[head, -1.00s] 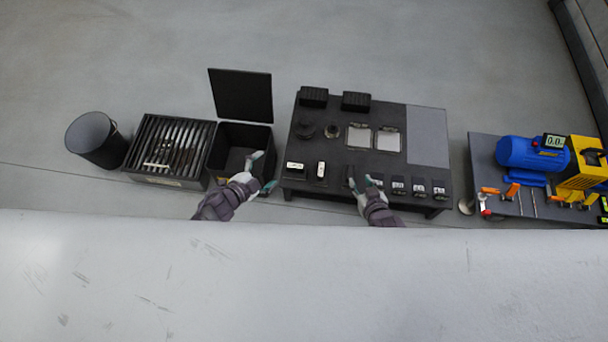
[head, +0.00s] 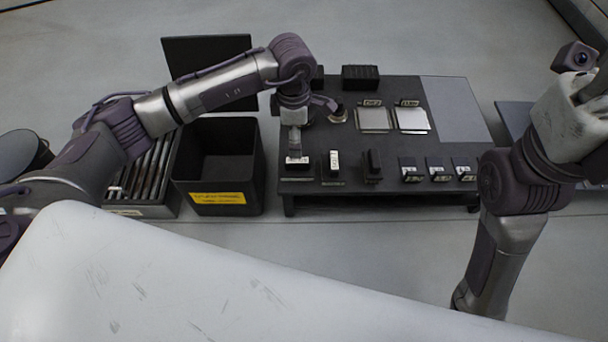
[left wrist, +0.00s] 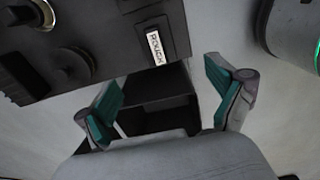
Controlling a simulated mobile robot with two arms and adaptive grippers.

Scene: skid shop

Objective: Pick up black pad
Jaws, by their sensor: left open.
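On the dark table (head: 390,150), a black block with a white label (head: 297,161) sits at the front left. In the left wrist view a black block with a white label reading something like "ROUGH" (left wrist: 155,46) lies just beyond my fingertips. A second labelled black block (head: 335,166) and a plain black block (head: 372,165) stand to its right. I cannot tell which one is the black pad. My left gripper (head: 296,148) points down over the front-left block; its teal fingers (left wrist: 162,74) are spread and empty. My right gripper (head: 578,85) is raised at the right, fingers unclear.
A black open box (head: 218,205) with a yellow label and upright lid (head: 210,62) stands left of the table. A slotted rack (head: 150,180) and dark bin (head: 22,155) are further left. Metal plates (head: 375,121) and a black ribbed block (head: 360,77) occupy the table's back.

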